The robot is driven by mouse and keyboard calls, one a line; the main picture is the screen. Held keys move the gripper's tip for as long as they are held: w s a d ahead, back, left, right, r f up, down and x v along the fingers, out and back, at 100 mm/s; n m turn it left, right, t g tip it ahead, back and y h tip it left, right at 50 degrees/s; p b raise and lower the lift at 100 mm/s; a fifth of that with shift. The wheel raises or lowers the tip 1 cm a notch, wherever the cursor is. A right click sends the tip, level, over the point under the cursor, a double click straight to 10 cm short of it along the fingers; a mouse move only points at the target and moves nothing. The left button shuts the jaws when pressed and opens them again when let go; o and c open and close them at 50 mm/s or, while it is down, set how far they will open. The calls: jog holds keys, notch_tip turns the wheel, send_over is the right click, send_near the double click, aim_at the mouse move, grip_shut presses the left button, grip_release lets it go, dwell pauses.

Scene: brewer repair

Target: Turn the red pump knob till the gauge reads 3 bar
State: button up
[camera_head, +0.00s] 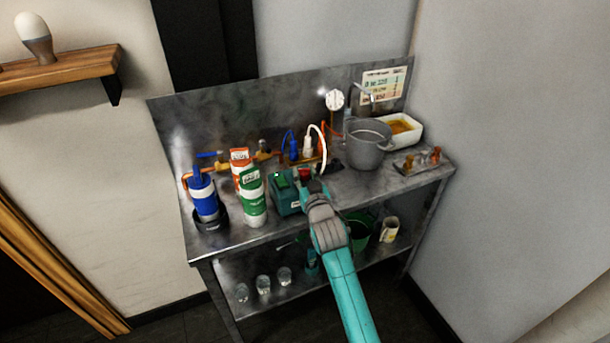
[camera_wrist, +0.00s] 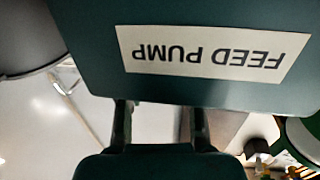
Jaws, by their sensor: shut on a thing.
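The red pump knob (camera_head: 305,173) shows at the right of the teal feed pump (camera_head: 285,198) on the steel bench. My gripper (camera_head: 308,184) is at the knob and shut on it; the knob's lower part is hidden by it. In the wrist view the pump fills the top, with its upside-down "FEED PUMP" label (camera_wrist: 213,55). My two fingers (camera_wrist: 159,115) stand apart below the label, and their tips and the knob are hidden. The round white gauge (camera_head: 334,100) stands at the back; its reading is too small to tell.
A grey pot (camera_head: 367,147) and a white basin (camera_head: 412,130) are at the right. A white cable (camera_head: 324,145) loops behind the knob. Little bench space is free near my gripper.

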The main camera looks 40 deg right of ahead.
jog(key=shift+d+f+n+t+y, duration=0.15)
jog(key=shift+n+t+y, duration=0.45)
jog(key=shift+n+y, duration=0.75)
jog(key=shift+m+y, duration=0.25)
jog(key=o, duration=1.2)
jog(key=shift+c, duration=0.2)
jog(key=shift+s, duration=0.15)
jog(key=v, duration=1.1)
jog(key=shift+s, duration=0.4)
